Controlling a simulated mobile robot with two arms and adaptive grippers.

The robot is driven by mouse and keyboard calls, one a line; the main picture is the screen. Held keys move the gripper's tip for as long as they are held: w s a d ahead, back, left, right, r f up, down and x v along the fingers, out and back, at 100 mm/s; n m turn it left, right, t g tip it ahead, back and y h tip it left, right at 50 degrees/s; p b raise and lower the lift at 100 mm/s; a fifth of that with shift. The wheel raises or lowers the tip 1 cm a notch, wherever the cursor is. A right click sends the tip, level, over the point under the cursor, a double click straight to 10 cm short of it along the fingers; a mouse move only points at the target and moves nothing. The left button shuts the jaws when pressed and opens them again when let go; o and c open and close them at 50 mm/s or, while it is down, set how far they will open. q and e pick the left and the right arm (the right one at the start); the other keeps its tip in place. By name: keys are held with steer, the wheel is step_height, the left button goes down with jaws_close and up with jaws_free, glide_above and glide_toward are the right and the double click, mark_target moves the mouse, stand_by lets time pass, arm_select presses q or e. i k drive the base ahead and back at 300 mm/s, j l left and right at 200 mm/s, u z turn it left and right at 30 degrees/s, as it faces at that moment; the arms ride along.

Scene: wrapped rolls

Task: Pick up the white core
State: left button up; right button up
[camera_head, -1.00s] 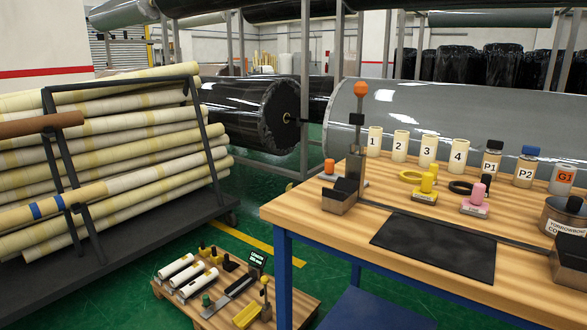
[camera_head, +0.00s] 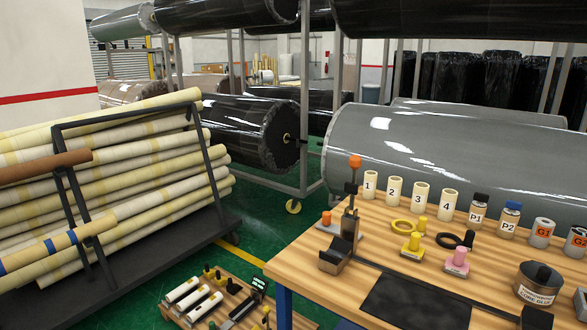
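Several white cylinders (camera_head: 194,298) lie side by side on a low wooden platform (camera_head: 168,311) at the bottom of the head view. They have dark ends. Cream cores marked 1 (camera_head: 370,185), 2 (camera_head: 393,191), 3 (camera_head: 420,198) and 4 (camera_head: 448,206) stand upright in a row on the wooden workbench (camera_head: 310,266). I cannot tell which of these is the white core. Neither of my grippers is in view.
A rack (camera_head: 213,165) of long cream rolls stands at the left. Large black rolls (camera_head: 240,130) and a grey roll (camera_head: 430,150) lie behind the bench. A black mat (camera_head: 415,299), tape rings, bottles and a glue pot (camera_head: 538,287) are on the bench. Green floor shows between rack and bench.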

mark_target(187, 302)
steer(key=k+j+z, duration=0.1)
steer(key=k, duration=0.4)
steer(key=k+j+z, duration=0.1)
steer(key=k, duration=0.35)
steer(key=i+j, duration=0.2)
steer(key=j, duration=0.2)
steer(key=i+j, duration=0.2)
steer(key=j, duration=0.2)
steer(key=i+j, duration=0.15)
steer(key=j, duration=0.2)
steer(key=i+j, duration=0.2)
steer(key=j, duration=0.2)
steer(key=i+j, duration=0.2)
steer(key=j, duration=0.2)
steer(key=i+j, duration=0.2)
steer(key=j, duration=0.2)
